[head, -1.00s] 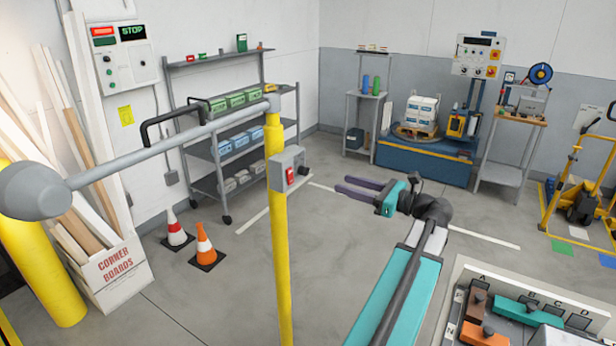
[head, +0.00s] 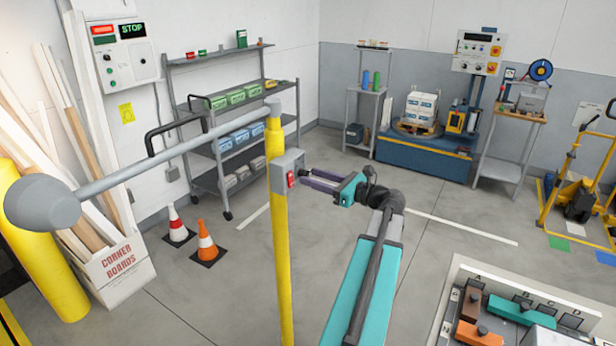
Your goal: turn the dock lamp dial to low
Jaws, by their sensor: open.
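The dock lamp stands on a yellow post (head: 279,240), its grey arm (head: 150,155) reaching left to a rounded grey lamp head (head: 42,203). A grey control box (head: 279,173) on the post carries a red rocker switch (head: 291,179) on its front. The dial on the box's right side cannot be made out now. My gripper (head: 304,178) is open, its two dark purple fingers pointing left with their tips close to the box's right side. I cannot tell whether the fingers touch the dial or straddle it.
A grey shelf rack (head: 232,195) and two cones (head: 207,246) stand behind the post. The floor right of the post is open.

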